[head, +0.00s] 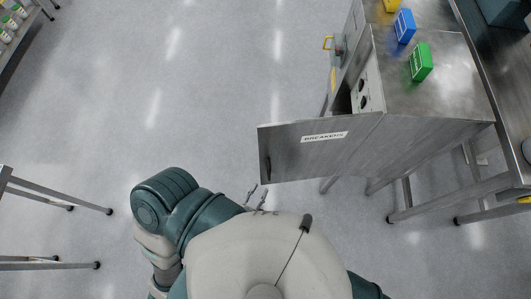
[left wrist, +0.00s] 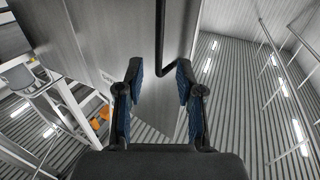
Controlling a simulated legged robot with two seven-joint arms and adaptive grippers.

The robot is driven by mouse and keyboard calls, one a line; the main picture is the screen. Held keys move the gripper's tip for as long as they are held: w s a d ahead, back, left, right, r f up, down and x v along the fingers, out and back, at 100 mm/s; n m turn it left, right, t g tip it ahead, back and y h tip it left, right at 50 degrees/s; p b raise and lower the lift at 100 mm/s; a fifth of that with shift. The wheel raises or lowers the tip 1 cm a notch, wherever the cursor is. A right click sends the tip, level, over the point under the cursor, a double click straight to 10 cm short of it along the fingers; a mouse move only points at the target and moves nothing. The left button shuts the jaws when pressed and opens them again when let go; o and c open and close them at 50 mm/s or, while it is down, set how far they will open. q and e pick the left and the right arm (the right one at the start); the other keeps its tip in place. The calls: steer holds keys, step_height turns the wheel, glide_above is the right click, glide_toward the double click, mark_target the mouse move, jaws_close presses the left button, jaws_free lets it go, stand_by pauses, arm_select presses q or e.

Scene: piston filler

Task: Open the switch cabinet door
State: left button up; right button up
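The switch cabinet (head: 435,85) is a grey metal box at the upper right of the head view. Its door (head: 345,150), labelled BREAKERS, stands swung out to the left, and the cabinet's opening shows some of the inside. A dark handle (head: 267,168) is near the door's free left edge. My left gripper (head: 258,191) is just below that edge in the head view. In the left wrist view its fingers (left wrist: 160,82) are apart with nothing between them. The black bar handle (left wrist: 161,35) and the door panel (left wrist: 115,35) lie beyond the fingertips. My right gripper is out of view.
Blue (head: 405,26) and green (head: 421,62) blocks sit on the cabinet top. A metal table (head: 505,60) stands at the right, and table legs (head: 60,190) at the left. The floor left of the door is clear.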

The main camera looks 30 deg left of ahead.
arm_select(q)
steer(key=shift+s+d, duration=0.1)
steer(key=shift+s, duration=1.5)
